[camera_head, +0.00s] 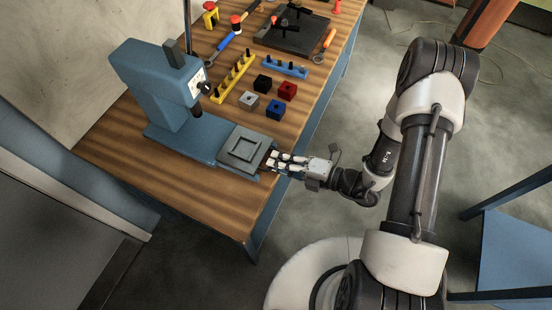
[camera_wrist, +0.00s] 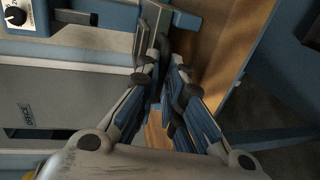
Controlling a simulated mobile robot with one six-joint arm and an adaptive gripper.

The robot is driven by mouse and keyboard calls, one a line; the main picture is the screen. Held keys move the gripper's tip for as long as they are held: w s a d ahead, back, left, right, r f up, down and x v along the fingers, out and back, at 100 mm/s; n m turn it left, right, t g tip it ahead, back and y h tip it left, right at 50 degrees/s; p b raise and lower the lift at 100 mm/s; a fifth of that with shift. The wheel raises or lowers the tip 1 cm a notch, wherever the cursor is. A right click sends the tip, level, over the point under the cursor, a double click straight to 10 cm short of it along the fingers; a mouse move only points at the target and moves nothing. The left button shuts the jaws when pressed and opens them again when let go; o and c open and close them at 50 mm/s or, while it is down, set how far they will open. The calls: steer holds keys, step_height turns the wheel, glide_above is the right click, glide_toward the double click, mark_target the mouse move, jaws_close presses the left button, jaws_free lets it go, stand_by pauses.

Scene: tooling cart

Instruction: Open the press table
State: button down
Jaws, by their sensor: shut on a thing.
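The blue press (camera_head: 165,85) stands at the left end of the wooden bench. Its square grey press table (camera_head: 243,150) lies at the near right end of the blue base (camera_head: 190,140). My gripper (camera_head: 272,160) is at the table's right edge, low over the bench edge. Its fingers are shut on the table's front grip, which they mostly hide. In the wrist view the two fingers (camera_wrist: 162,70) close together in front of blue press parts, and the held piece is hard to make out.
Black, red, blue and grey blocks (camera_head: 262,84) sit on the bench behind the press table. Yellow and blue peg racks (camera_head: 285,67), a dark plate (camera_head: 292,34) and tools lie farther back. Open floor (camera_head: 320,215) lies right of the bench; a blue table stands at the lower right.

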steer(key=c, duration=1.7)
jaws_free()
steer(key=v, duration=1.2)
